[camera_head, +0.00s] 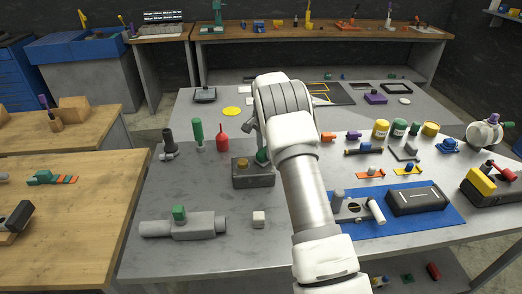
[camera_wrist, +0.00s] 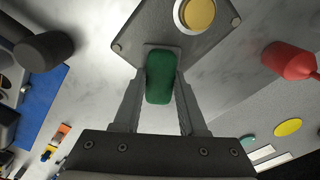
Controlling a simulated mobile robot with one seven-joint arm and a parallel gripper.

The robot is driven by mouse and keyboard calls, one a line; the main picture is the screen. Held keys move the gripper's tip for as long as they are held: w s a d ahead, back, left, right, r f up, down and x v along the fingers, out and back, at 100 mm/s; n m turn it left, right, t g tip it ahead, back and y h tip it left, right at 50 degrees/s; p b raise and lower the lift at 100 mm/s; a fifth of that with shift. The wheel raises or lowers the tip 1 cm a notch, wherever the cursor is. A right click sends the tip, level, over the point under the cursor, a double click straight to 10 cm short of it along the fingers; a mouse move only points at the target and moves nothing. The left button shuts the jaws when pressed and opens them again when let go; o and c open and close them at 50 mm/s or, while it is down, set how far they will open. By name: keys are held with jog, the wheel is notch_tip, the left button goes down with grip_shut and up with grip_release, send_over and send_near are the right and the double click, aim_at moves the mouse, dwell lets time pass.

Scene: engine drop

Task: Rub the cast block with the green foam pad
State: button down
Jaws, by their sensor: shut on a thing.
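My gripper (camera_wrist: 160,85) is shut on the green foam pad (camera_wrist: 160,76), which sits between its two fingers in the wrist view. The pad also shows as a small green patch (camera_head: 262,156) in the head view, partly hidden by my arm. The cast block (camera_head: 254,180) is a dark grey box on the grey table. In the wrist view the block (camera_wrist: 150,23) shows bolts at its corners and a round yellow part on top. The pad's far end overlaps the block's near edge in that view. I cannot tell whether they touch.
A blue mat (camera_head: 440,218) with parts is at right. Bare table lies left of the block.

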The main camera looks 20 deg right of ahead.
jog(key=shift+s+d, duration=0.2)
jog(key=shift+d, duration=0.75)
jog(key=shift+r, duration=0.1)
jog(key=shift+r+p, duration=2.15)
jog(key=shift+r, duration=1.35)
